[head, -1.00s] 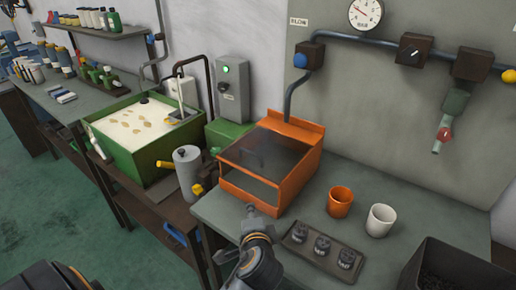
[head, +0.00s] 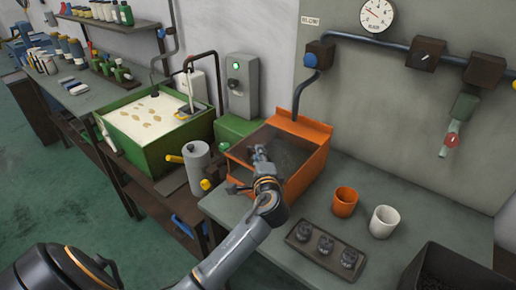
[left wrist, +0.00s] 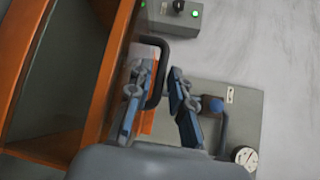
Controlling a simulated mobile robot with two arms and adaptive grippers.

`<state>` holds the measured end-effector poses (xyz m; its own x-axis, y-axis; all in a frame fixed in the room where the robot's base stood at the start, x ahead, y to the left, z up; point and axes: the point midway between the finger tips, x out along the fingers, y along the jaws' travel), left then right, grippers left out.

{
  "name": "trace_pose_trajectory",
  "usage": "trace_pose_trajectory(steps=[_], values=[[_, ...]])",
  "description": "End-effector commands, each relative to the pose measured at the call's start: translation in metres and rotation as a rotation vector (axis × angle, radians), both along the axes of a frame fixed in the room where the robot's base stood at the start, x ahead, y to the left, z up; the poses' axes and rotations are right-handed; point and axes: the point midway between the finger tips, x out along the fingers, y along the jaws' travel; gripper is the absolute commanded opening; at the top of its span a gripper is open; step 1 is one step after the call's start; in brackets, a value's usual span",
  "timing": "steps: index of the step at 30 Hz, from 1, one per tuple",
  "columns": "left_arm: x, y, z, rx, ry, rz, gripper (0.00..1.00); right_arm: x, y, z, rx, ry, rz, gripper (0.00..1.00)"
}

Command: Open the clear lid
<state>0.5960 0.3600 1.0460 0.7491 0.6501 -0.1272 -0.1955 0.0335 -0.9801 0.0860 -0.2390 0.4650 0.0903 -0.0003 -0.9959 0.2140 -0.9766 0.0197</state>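The orange box (head: 308,160) stands on the grey bench, its sloped clear lid (head: 287,150) looking down. In the left wrist view the box's orange edge (left wrist: 104,80) runs along the left, and a dark curved handle (left wrist: 163,58) shows beside it. My left gripper (head: 260,153) is over the lid in the head view. In the left wrist view its blue-grey fingers (left wrist: 158,82) are spread apart, with the handle showing between their tips. Whether they touch it I cannot tell. My arm hides part of the box front. My right gripper is not in view.
An orange cup (head: 344,202), a white cup (head: 383,221) and a dark tray (head: 303,232) of small dark parts stand right of the box. A grey canister (head: 196,163) and a green tank (head: 160,150) are left. A pipe (head: 385,43) runs along the wall behind.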

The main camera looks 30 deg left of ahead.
Motion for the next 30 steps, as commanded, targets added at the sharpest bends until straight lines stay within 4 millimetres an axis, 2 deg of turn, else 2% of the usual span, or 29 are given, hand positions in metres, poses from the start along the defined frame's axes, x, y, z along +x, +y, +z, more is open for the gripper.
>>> trace_pose_trajectory(steps=[6,16,17,19,20,30], values=[[0.017,0.015,-0.002,0.0,0.0,0.0,0.21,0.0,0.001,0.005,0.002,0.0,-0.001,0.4],[0.019,0.017,-0.004,-0.001,-0.001,-0.001,0.21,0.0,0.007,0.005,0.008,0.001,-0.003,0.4],[0.019,0.017,-0.004,-0.001,-0.001,-0.001,0.17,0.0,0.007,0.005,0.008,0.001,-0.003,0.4],[0.019,0.017,-0.004,-0.001,-0.001,-0.001,0.02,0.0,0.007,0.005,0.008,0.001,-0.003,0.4],[0.019,0.017,-0.004,-0.001,-0.001,-0.001,0.0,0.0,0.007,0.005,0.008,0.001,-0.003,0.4],[0.02,0.016,-0.003,0.0,0.004,0.0,0.0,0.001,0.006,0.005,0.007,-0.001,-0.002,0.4]])
